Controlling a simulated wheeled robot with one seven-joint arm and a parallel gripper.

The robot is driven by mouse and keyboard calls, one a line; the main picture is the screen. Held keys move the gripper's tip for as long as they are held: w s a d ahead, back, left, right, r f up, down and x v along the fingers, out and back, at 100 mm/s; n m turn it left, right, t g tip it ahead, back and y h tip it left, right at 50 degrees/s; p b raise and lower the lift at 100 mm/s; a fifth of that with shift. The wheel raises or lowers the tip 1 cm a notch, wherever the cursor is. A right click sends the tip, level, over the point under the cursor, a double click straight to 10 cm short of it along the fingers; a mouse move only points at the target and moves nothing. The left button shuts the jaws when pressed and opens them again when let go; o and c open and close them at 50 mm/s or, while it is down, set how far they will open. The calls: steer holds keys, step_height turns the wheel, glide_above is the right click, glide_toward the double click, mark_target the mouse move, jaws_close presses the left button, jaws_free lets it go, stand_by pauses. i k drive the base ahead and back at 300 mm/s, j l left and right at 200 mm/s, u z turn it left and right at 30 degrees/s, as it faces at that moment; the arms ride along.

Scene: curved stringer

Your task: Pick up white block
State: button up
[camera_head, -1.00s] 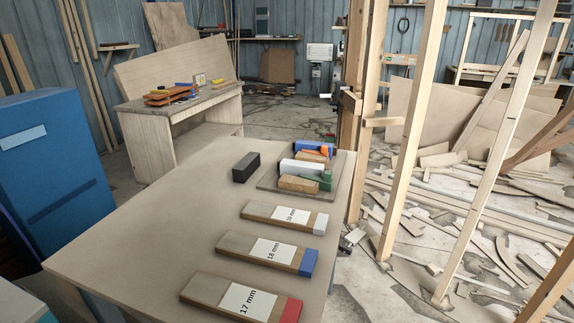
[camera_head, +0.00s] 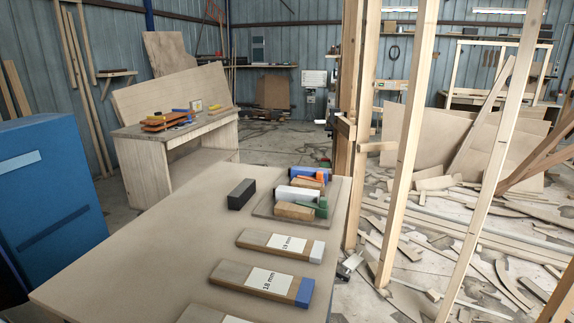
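The white block (camera_head: 297,194) lies on a low board (camera_head: 262,213) at the far right end of the table. It sits among other blocks: an orange-tan wooden block (camera_head: 294,211) in front, a green piece (camera_head: 321,208) at its right, and a blue piece (camera_head: 311,174) and an orange piece (camera_head: 307,182) behind. Part of the white block is hidden by these neighbours. My gripper is not visible in this view.
A black block (camera_head: 241,194) stands on the table (camera_head: 150,240) left of the board. Labelled wooden bars with a white tip (camera_head: 317,252) and a blue tip (camera_head: 304,292) lie nearer. The table's left part is clear. Upright timber posts (camera_head: 408,150) stand beyond its right edge.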

mark_target(289, 194)
steer(key=i+l+u, duration=0.1)
steer(key=u, duration=0.2)
steer(key=l+u, duration=0.1)
steer(key=u, duration=0.2)
steer(key=i+l+u, duration=0.1)
steer(key=l, duration=0.2)
steer(key=i+l+u, duration=0.1)
steer(key=l, duration=0.25)
steer(key=i+l+u, duration=0.2)
steer(key=l, duration=0.45)
steer(key=i+l+u, duration=0.1)
steer(key=l, duration=0.3)
steer(key=i+l, duration=0.15)
steer(key=l, duration=0.25)
steer(key=i+l, duration=0.15)
steer(key=l, duration=0.25)
steer(key=i+l, duration=0.15)
steer(key=l, duration=0.25)
steer(key=i+l+u, duration=0.1)
steer(key=l, duration=0.3)
steer(key=i+l, duration=0.2)
steer(key=l, duration=0.2)
steer(key=j, duration=0.45)
steer(key=i+j, duration=0.15)
steer(key=j, duration=0.35)
